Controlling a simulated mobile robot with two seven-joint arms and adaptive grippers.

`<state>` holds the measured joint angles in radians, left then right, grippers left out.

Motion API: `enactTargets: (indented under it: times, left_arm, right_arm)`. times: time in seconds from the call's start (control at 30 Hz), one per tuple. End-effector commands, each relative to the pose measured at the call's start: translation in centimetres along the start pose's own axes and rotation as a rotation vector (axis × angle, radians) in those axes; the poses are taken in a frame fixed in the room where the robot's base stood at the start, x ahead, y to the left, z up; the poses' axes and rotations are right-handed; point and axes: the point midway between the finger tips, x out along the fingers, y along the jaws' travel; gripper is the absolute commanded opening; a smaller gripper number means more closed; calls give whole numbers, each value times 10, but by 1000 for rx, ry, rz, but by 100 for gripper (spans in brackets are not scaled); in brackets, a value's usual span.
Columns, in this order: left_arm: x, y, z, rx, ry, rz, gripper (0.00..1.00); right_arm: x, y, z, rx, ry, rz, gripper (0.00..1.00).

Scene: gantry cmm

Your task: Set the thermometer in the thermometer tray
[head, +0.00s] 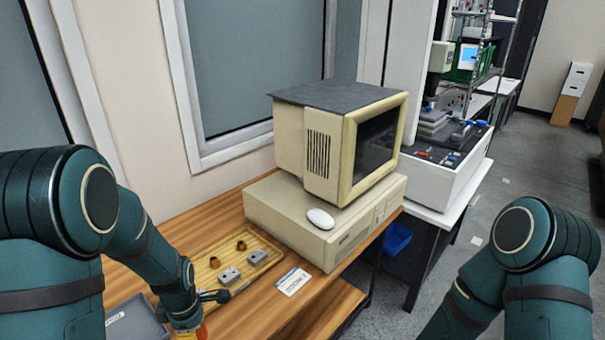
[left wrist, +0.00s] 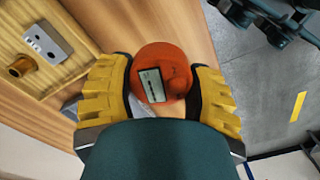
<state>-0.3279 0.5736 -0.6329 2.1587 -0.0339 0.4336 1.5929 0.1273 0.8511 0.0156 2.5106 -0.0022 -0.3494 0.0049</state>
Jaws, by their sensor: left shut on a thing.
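The thermometer (left wrist: 165,72) is a round orange-red device with a small display, seen in the left wrist view. My left gripper (left wrist: 160,88) is shut on it, with a yellow finger on each side. In the head view a bit of the orange thermometer (head: 202,332) shows at the bottom edge, over the front of the wooden table. A grey tray (head: 138,322) with a white label lies left of my left gripper, partly cut off by the picture edge; I cannot read its label. My right gripper is out of view.
A wooden tray (head: 212,250) with brass pieces and grey blocks lies behind my left gripper. A white card (head: 292,281) lies to its right. An old computer (head: 325,215) with a mouse (head: 320,219) on top fills the table's far right part.

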Motion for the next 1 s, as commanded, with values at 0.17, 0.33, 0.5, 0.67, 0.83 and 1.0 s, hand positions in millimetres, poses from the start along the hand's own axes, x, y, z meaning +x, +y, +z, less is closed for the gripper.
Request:
enactTargets:
  times: [0.17,0.33,0.5,0.67,0.83,1.0]
  left_arm:
    - [-1,-4,22,439,-3,-5,14]
    - [-2,-9,42,871,-4,-5,14]
    - [-5,-13,60,1281,-2,-2,14]
    - [-6,-16,73,1574,2,2,14]
    - [-8,-18,80,1739,6,4,14]
    - [-8,-18,81,1780,7,4,14]
  right_arm:
    - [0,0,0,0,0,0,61]
    - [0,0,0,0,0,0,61]
    - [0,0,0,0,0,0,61]
    - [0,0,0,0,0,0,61]
    - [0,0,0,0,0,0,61]
    - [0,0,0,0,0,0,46]
